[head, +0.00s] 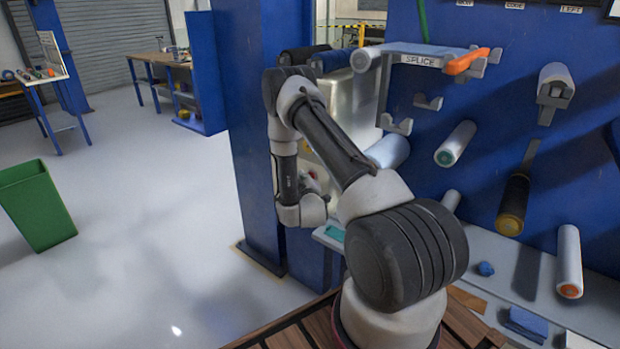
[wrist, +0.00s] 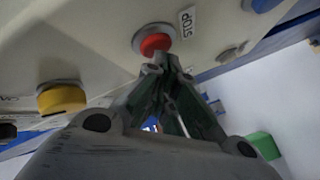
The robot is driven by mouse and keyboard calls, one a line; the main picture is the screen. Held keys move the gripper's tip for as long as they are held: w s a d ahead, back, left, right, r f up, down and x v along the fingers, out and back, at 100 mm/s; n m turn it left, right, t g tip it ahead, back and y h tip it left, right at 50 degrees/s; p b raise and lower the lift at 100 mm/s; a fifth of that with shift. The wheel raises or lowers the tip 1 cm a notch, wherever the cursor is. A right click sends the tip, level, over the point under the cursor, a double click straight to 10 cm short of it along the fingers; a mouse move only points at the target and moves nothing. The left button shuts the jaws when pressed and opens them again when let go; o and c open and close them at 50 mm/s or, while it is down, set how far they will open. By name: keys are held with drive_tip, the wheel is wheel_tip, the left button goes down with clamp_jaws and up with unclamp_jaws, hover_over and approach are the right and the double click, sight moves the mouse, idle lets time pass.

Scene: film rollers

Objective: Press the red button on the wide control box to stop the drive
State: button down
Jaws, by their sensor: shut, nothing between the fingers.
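In the wrist view the pale control box (wrist: 90,40) fills the upper left, seen at a steep tilt. Its red button (wrist: 155,43) sits in a grey ring, beside a label reading STOP (wrist: 187,20) that appears upside down. My gripper (wrist: 165,63) is shut and empty, its fingertips right at the near edge of the red button in the picture. I cannot tell whether they touch it or how far in the button is. In the head view my arm hides the gripper and the red button cannot be made out clearly.
A yellow knob (wrist: 62,98) and a blue knob (wrist: 262,4) sit on the same panel. In the head view a blue post (head: 255,130) stands close beside my arm. A blue board with rollers (head: 455,144) is at the right. Open floor and a green bin (head: 37,205) lie left.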

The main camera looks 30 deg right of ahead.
idle(0.5)
drive_tip(key=shift+s+a, duration=0.3)
drive_tip(key=shift+a, duration=0.45)
drive_tip(key=shift+a, duration=0.1)
drive_tip(key=shift+s+a, duration=0.3)
drive_tip(key=shift+a, duration=0.45)
drive_tip(key=shift+s+a, duration=0.25)
drive_tip(key=shift+a, duration=0.5)
drive_tip(key=shift+s+a, duration=0.3)
drive_tip(key=shift+a, duration=0.45)
